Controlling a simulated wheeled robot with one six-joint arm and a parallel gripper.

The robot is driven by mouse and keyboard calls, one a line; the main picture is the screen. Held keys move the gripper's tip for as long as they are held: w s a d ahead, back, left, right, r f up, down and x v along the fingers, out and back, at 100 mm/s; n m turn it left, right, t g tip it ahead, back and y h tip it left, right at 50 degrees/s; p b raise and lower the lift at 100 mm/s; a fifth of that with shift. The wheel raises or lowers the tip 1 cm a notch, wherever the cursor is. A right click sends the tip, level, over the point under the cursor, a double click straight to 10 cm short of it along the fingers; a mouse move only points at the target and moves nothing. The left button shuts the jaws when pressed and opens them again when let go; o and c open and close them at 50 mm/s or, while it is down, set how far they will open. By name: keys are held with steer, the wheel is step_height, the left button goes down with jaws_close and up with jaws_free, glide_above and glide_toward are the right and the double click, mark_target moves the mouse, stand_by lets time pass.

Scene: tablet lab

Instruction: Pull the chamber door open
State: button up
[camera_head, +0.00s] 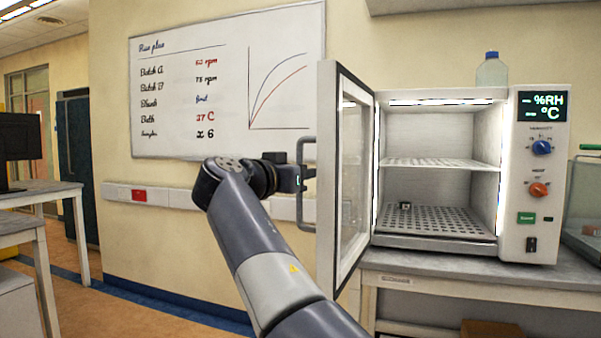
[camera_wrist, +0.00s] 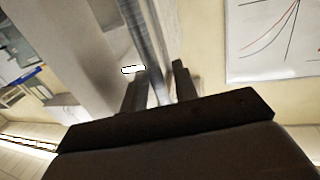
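The chamber door (camera_head: 343,170), a glazed white-framed panel, stands swung wide open at the left of the chamber (camera_head: 440,105). Its grey bar handle (camera_head: 307,139) is on the outer face, to the left. The exact finger contact is hard to see. Inside the chamber are a wire shelf and a perforated floor with a small dark object (camera_head: 405,206) on it.
The chamber stands on a grey bench (camera_head: 480,279), with a blue-capped bottle (camera_head: 491,70) on top. A whiteboard (camera_head: 225,80) hangs on the wall behind my arm. A desk with a monitor (camera_head: 17,138) is at far left. Open floor lies between.

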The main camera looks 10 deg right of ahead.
steer(key=shift+s+d+r, duration=0.1)
steer(key=shift+r, duration=0.05)
steer(key=v, duration=1)
steer(key=shift+s+a, duration=0.25)
steer(key=shift+a, duration=0.05)
steer(key=shift+w, duration=0.1)
steer(key=x, duration=1.1)
steer(key=shift+d, duration=0.15)
steer(key=shift+s+d, duration=0.15)
steer(key=shift+s, duration=0.15)
